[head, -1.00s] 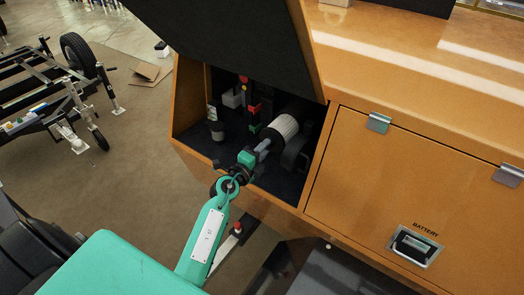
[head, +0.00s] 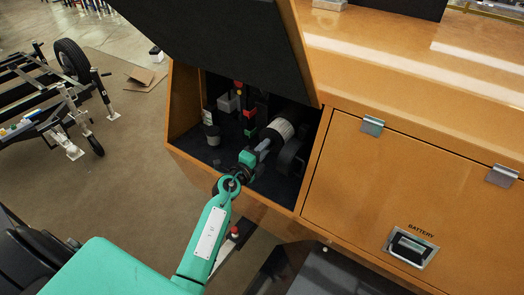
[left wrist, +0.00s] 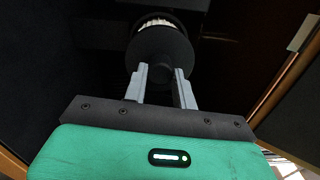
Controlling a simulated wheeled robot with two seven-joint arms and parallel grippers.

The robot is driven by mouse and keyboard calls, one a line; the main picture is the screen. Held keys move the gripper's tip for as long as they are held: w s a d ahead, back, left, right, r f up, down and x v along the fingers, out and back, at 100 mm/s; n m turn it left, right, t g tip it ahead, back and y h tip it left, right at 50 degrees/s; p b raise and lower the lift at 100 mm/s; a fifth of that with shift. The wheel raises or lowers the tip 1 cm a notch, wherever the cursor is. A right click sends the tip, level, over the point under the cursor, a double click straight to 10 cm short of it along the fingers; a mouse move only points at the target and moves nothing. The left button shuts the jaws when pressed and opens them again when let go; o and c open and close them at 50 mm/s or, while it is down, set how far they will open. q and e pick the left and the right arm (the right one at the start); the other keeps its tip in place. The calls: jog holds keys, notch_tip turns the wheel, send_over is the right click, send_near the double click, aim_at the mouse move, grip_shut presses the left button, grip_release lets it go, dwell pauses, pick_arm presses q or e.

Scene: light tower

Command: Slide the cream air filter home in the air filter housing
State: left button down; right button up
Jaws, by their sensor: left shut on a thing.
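The cream air filter (head: 280,130) is a pleated cylinder with a dark end cap, inside the open compartment. Its far end meets a dark round body, which looks like the air filter housing (head: 297,115); shadow hides how deep it sits. My left gripper (head: 263,146) is shut on the near end of the filter. In the left wrist view, the fingers (left wrist: 161,76) grip a dark stub on the round end cap (left wrist: 158,50), and a strip of cream pleats (left wrist: 155,22) shows beyond it. My right gripper is not in view.
The orange cabinet's raised dark lid (head: 225,45) hangs above my left arm. A dark rounded part (head: 290,158) sits close to the right. A closed battery door (head: 400,190) is farther right.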

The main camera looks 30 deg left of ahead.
aim_at(275, 138)
pick_arm(q)
jog(key=shift+w+d+r, duration=0.1)
jog(key=shift+w+d, duration=0.05)
jog(key=shift+w, duration=1.15)
jog(key=shift+w+d, duration=0.2)
jog(key=shift+w, duration=1)
jog(key=shift+w+d, duration=0.15)
jog(key=shift+w, duration=1)
jog(key=c, duration=1)
grip_release()
jog(key=shift+c, duration=0.2)
jog(key=shift+s, duration=0.1)
jog(key=shift+s+a+p, duration=0.2)
jog(key=shift+s+p, duration=0.5)
jog(key=shift+s, duration=0.7)
jog(key=s, duration=0.1)
jog(key=s+p, duration=0.1)
jog(key=s, duration=0.3)
jog(key=shift+a, duration=0.35)
